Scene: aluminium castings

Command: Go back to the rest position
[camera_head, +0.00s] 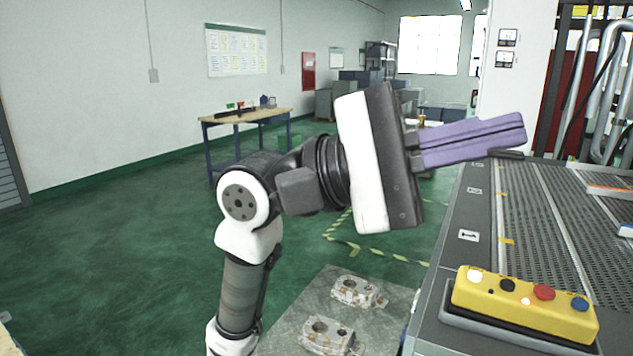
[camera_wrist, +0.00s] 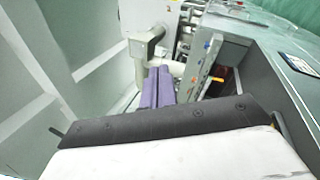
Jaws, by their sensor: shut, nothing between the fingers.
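My gripper (camera_head: 522,133) is in the head view, right of centre, raised in the air and reaching to the right. Its purple fingers are together with nothing between them. They appear over the near left edge of the conveyor machine (camera_head: 450,240); I cannot tell the exact height above it. In the wrist view the purple fingers (camera_wrist: 158,72) also lie side by side and empty, pointing towards pale machine parts.
A yellow box with coloured buttons (camera_head: 525,304) sits on the machine's near corner. Metal castings (camera_head: 328,335) lie on a grey plate (camera_head: 290,325) below my arm. A workbench (camera_head: 240,118) stands at the back wall. Green floor on the left is clear.

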